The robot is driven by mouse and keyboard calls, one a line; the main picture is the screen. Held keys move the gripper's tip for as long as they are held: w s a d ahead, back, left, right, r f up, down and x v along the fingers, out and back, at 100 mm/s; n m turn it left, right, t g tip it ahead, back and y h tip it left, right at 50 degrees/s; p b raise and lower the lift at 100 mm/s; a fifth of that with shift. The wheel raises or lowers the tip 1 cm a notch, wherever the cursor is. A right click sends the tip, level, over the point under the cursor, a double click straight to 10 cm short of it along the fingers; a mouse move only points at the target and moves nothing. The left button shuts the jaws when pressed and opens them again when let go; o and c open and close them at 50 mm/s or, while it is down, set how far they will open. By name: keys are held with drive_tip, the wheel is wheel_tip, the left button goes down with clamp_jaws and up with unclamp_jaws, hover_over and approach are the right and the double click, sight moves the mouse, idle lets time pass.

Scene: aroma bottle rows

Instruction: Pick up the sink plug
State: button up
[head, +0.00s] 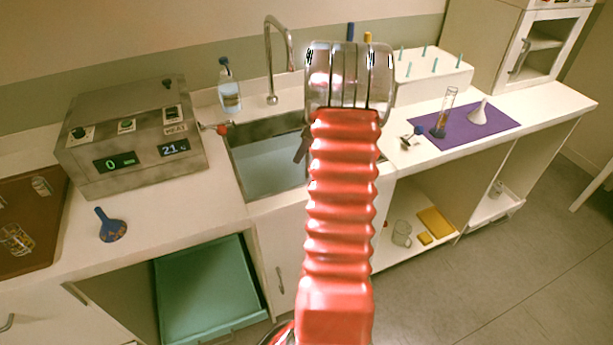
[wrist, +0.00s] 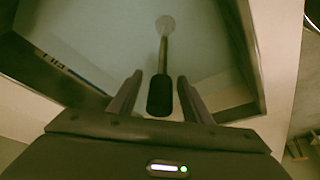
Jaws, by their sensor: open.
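The sink plug (wrist: 159,95) shows in the wrist view inside the sink (head: 236,170). It has a dark cylindrical handle, a thin metal rod and a pale round end farther off. My gripper (wrist: 159,78) is open, with one finger on each side of the handle in the picture. Gaps show between the handle and both fingers, and I cannot tell how far below the fingertips it lies. In the head view a dark bit of my gripper (head: 302,148) shows over the sink beside my red arm. My arm hides the plug there.
A faucet (head: 272,60) rises behind the sink. A grey heater box (head: 130,140) stands left of it, with a blue funnel (head: 110,226) in front. A purple mat (head: 465,124) with a cylinder and white funnel lies right. A clear bottle (head: 229,92) stands behind.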

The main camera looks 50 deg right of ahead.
drive_tip(key=shift+w+a+f, duration=0.1)
drive_tip(key=shift+w+f, duration=0.15)
drive_tip(key=shift+f, duration=0.3)
drive_tip(key=shift+c, duration=0.7)
clamp_jaws()
wheel_tip(320, 180, up, 10)
idle(0.5)
idle(0.4)
